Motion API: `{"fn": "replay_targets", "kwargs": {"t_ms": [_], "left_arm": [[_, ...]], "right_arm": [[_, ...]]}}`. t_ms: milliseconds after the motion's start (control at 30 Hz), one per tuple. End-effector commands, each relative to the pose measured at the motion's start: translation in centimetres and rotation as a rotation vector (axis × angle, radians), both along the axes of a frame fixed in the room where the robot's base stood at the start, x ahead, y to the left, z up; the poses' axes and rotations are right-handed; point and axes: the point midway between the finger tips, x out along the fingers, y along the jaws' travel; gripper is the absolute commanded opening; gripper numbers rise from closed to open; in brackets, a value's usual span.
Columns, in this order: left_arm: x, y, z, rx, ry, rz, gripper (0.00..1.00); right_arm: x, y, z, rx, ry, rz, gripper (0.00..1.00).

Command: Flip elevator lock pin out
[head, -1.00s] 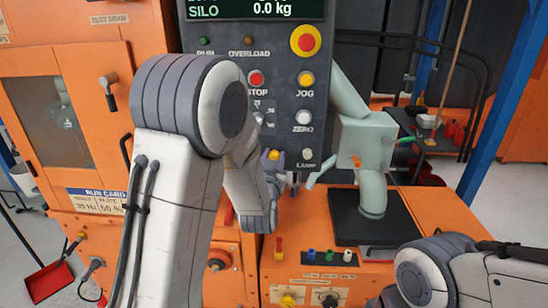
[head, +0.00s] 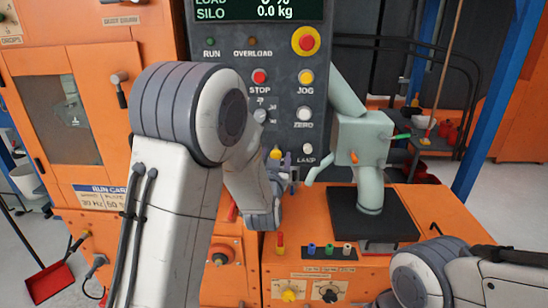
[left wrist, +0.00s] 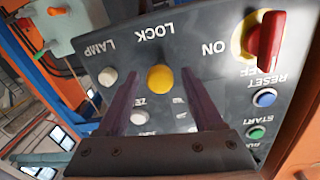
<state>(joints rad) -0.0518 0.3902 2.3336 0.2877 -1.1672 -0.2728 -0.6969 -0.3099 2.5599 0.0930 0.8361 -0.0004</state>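The yellow lock pin knob (left wrist: 160,79) sits under the LOCK label on the dark control panel (left wrist: 215,70). It also shows in the head view as a small yellow spot (head: 275,153) just above my left gripper (head: 280,165). In the left wrist view the two purple fingers of my left gripper (left wrist: 162,100) are apart, and the knob appears in the gap between their tips. No contact with the knob can be made out. My right gripper is out of view; only part of my right arm shows at the lower right of the head view.
A white LAMP knob (left wrist: 107,77) is on one side of the pin. A red ON/OFF switch (left wrist: 266,40) and blue RESET button (left wrist: 264,98) are on the other. A pale green machine (head: 362,140) stands right of the panel. An orange cabinet (head: 62,120) is at the left.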

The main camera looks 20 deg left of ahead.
Motion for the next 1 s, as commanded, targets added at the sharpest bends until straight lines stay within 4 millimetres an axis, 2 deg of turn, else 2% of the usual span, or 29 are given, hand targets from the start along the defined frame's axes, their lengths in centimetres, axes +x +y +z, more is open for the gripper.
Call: {"fn": "replay_targets", "kwargs": {"t_ms": [233,333,467,567,700,1000], "left_arm": [[-0.1,-0.1,0.0,0.000,-0.001,0.000,0.68],[-0.7,-0.2,-0.1,0.000,0.001,0.000,0.68],[-2.7,-0.6,-0.1,0.000,-0.001,-0.001,0.68],[-5.0,-1.0,-0.2,0.000,-0.001,-0.001,0.68],[-6.1,-1.1,-0.5,0.001,-0.009,0.005,0.68],[-8.5,-1.7,-0.5,0.000,-0.008,0.004,0.68]], "right_arm": [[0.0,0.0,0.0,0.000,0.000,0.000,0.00],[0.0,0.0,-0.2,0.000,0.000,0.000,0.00],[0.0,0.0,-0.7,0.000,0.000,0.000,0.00],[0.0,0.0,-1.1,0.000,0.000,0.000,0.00],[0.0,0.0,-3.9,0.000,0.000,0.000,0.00],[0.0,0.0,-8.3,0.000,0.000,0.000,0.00]]}}
